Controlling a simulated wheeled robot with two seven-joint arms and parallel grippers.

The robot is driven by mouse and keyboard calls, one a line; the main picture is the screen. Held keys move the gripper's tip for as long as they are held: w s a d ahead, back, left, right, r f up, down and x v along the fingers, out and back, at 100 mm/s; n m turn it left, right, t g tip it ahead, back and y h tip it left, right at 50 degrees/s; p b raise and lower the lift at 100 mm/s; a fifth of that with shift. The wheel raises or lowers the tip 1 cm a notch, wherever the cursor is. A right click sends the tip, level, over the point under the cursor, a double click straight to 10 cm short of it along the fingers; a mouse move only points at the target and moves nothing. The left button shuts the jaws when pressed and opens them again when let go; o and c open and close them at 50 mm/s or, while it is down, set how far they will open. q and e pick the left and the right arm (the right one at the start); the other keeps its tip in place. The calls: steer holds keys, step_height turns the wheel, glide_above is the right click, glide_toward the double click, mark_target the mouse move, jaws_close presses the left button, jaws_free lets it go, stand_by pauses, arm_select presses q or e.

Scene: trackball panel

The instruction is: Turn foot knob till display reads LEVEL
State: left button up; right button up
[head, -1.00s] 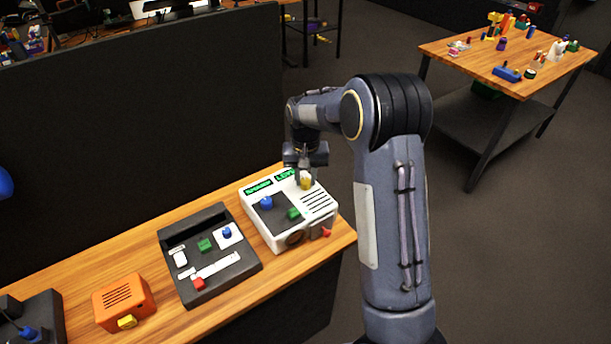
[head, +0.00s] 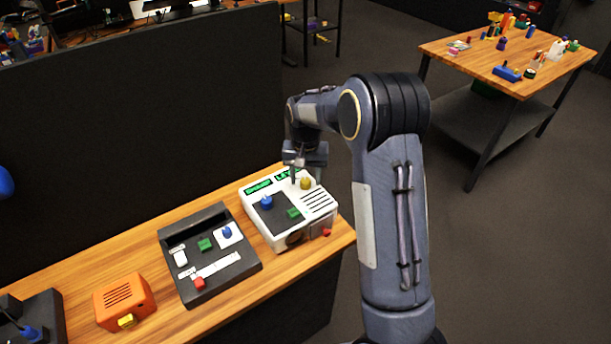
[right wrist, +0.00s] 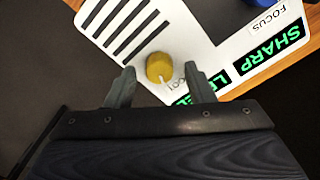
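The white panel (head: 262,232) stands on the wooden bench. Its yellow knob (head: 305,183) is at the back right corner and shows in the right wrist view (right wrist: 158,66) beside a partly hidden label. The green display (head: 285,174) beside it shows letters that look like LEVEL; in the right wrist view a finger covers part of it (right wrist: 222,82). My right gripper (right wrist: 160,78) is open, its fingertips apart with the knob showing between and just beyond them, not visibly touching. In the head view the right gripper (head: 294,178) is just left of the knob. My left gripper is not in view.
The panel also has a SHARP display (head: 258,187), a blue knob (head: 266,202) and a green knob (head: 294,213). A black panel (head: 243,265) and an orange box (head: 125,302) stand to the left. A dark partition (head: 140,120) rises behind the bench.

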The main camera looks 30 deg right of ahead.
mark_target(305, 180)
step_height(305, 180, up, 7)
steer(key=shift+r, duration=0.4)
stand_by(0.6)
steer(key=shift+s, duration=0.15)
steer(key=s+a+r+n+t+y, duration=0.1)
steer(key=s+a+r, duration=0.1)
steer(key=s, duration=0.5)
steer(key=s+a+r+n+t+y, duration=0.1)
steer(key=s+a+r+t+y, duration=0.15)
steer(key=s, duration=0.45)
steer(key=s+a+r+n+t, duration=0.1)
steer(key=s+a+r, duration=0.1)
steer(key=s, duration=0.5)
steer(key=s+a+f+n+t, duration=0.1)
steer(key=s+a+f+n, duration=0.1)
steer(key=s, duration=0.6)
steer(key=shift+a+f, duration=0.6)
steer(key=shift+a, duration=0.65)
